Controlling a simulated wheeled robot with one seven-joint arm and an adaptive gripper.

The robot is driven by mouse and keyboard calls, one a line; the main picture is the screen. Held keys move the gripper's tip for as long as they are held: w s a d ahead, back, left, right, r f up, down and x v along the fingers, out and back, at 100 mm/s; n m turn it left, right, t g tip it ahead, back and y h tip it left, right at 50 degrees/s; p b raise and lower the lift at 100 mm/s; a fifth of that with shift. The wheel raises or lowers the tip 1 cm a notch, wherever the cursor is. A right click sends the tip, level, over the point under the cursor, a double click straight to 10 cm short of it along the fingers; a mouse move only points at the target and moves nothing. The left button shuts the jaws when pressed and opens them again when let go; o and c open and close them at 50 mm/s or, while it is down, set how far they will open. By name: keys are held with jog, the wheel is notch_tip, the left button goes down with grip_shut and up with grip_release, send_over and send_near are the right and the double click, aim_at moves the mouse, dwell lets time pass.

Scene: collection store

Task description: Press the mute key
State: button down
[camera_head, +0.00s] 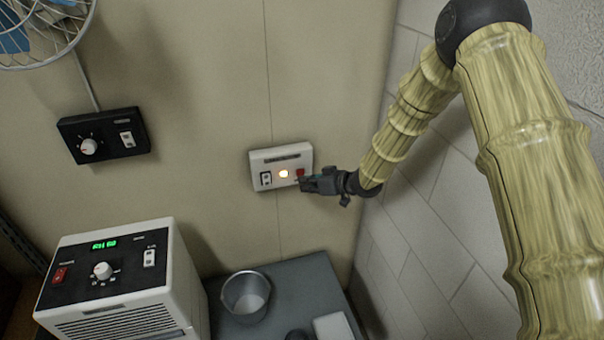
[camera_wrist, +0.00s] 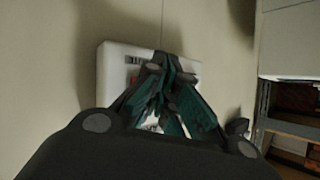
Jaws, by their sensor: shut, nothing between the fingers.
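No label can be read, so I cannot tell which control is the mute key. My gripper (camera_head: 303,184) is shut and empty, its tips at the panel's right side, just below the red key. I cannot tell whether they touch it. In the wrist view the closed fingers (camera_wrist: 172,62) cover much of the white panel (camera_wrist: 108,70).
A black control box (camera_head: 104,135) with a knob and switch is on the wall at left, near a wire fan (camera_head: 40,30). A white appliance (camera_head: 125,280) with a green display stands below. A grey table (camera_head: 300,280) holds a metal pot (camera_head: 246,293). A brick wall is at right.

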jog(key=s, duration=0.1)
jog(key=s+d, duration=0.1)
jog(key=s, duration=0.2)
jog(key=shift+s+d, duration=0.25)
jog(key=shift+s, duration=0.15)
dwell(0.9)
